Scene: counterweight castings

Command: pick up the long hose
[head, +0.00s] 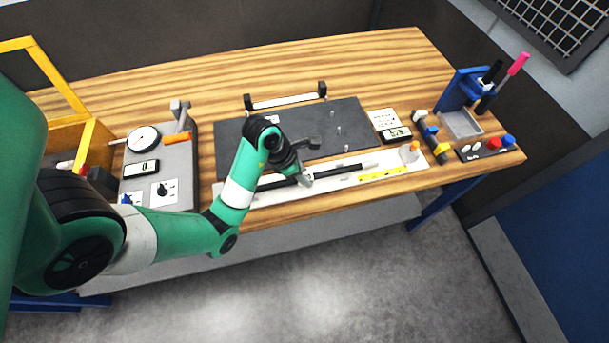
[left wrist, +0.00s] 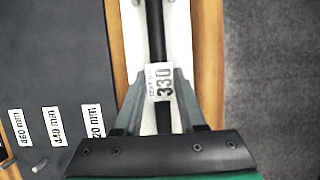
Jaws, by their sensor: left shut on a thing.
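The long hose (head: 338,171) is a thin black rod-like piece with a pale end, lying along a white strip near the table's front edge. In the left wrist view the hose (left wrist: 155,35) runs up the picture, with a white tag reading 330 (left wrist: 160,82) on it. My left gripper (head: 305,178) is shut on the hose around its middle; its fingers (left wrist: 160,100) stand on both sides of the hose at the tag. I cannot tell whether the hose is clear of the strip. My right gripper is not in view.
A dark mat (head: 235,135) with small pegs and size labels lies behind the hose. A grey panel with a dial (head: 143,139) stands at left. A yellow scale (head: 383,173), a blue pen holder (head: 455,92) and a tray (head: 462,122) are at right.

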